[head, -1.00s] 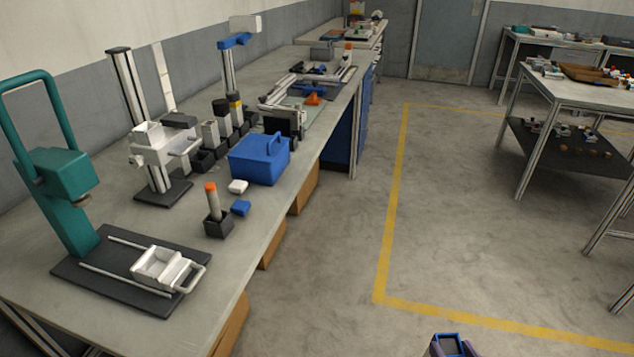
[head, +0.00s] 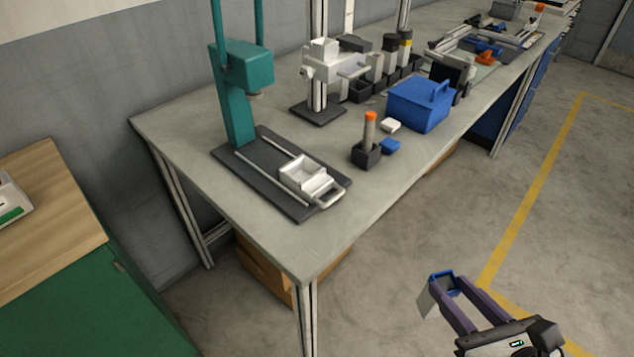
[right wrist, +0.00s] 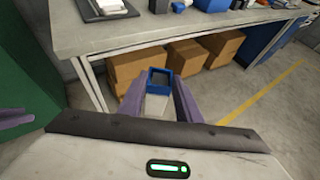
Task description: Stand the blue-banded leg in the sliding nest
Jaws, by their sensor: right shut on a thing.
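The blue-banded leg is a short grey block with a blue square band at one end. It shows in the head view (head: 426,300) and the right wrist view (right wrist: 157,104). My right gripper (head: 446,285) is shut on it, held tilted over the floor in front of the bench. The sliding nest (head: 306,178) is a white tray with a handle on two rails of a dark base, in front of the teal press (head: 240,95). Its compartments look empty. A purple piece at the left edge of the right wrist view may be part of my left gripper (right wrist: 15,118).
An orange-topped post in a black holder (head: 367,148), a small blue block (head: 390,146) and a blue caddy (head: 418,106) stand right of the nest. The bench (head: 270,235) has a free front corner. A green cabinet (head: 85,290) stands at left.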

